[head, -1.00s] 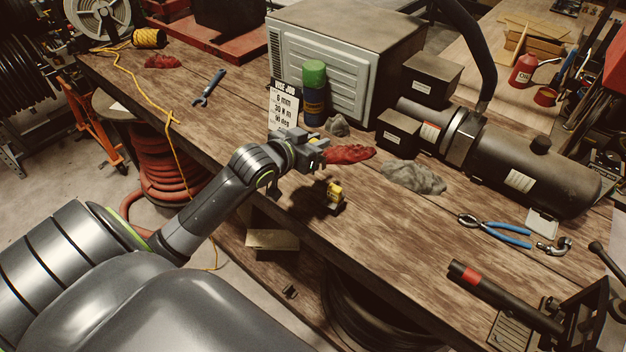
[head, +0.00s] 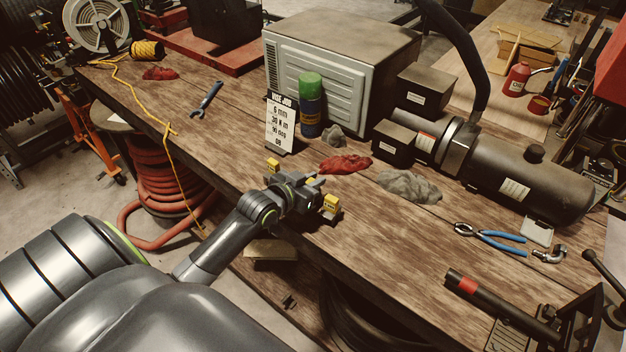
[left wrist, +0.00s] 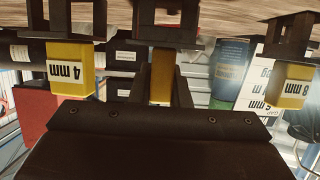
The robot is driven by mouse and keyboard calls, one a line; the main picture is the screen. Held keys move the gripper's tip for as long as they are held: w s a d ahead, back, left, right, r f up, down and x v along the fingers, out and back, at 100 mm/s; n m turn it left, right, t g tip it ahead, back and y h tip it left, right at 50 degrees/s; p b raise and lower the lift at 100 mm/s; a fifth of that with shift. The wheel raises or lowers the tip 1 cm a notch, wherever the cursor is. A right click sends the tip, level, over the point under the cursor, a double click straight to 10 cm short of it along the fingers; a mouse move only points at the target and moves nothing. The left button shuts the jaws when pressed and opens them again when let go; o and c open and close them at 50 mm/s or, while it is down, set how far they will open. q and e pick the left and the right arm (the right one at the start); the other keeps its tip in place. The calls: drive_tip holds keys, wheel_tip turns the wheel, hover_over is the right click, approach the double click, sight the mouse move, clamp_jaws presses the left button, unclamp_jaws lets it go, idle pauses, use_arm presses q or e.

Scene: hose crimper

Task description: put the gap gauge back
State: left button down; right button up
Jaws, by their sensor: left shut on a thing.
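My left gripper (head: 314,192) is low over the workbench's near edge. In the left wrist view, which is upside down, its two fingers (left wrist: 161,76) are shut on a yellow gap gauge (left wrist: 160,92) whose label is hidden. A dark stand (left wrist: 165,26) lines up with this gauge; I cannot tell whether it is fully seated. A yellow 4 mm gauge (left wrist: 70,70) and a yellow 8 mm gauge (left wrist: 291,88) flank it on dark stands. In the head view, yellow gauges show left (head: 273,164) and right (head: 331,203) of the gripper.
A job card (head: 281,122) reading 6 mm stands behind, beside a green-capped can (head: 311,104). A red rag (head: 345,164) and grey rag (head: 409,186) lie beyond the gripper. Blue-handled pliers (head: 490,236) lie to the right. Bare bench lies between.

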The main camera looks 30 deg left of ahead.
use_arm(q)
drive_tip(key=c, duration=1.4)
unclamp_jaws()
drive_tip(key=shift+o, duration=0.2)
drive_tip(key=d+v, duration=0.1)
drive_tip(key=v, duration=1.1)
drive_tip(key=shift+a+b, duration=0.35)
drive_tip(key=shift+a, duration=0.1)
drive_tip(key=shift+r, duration=0.1)
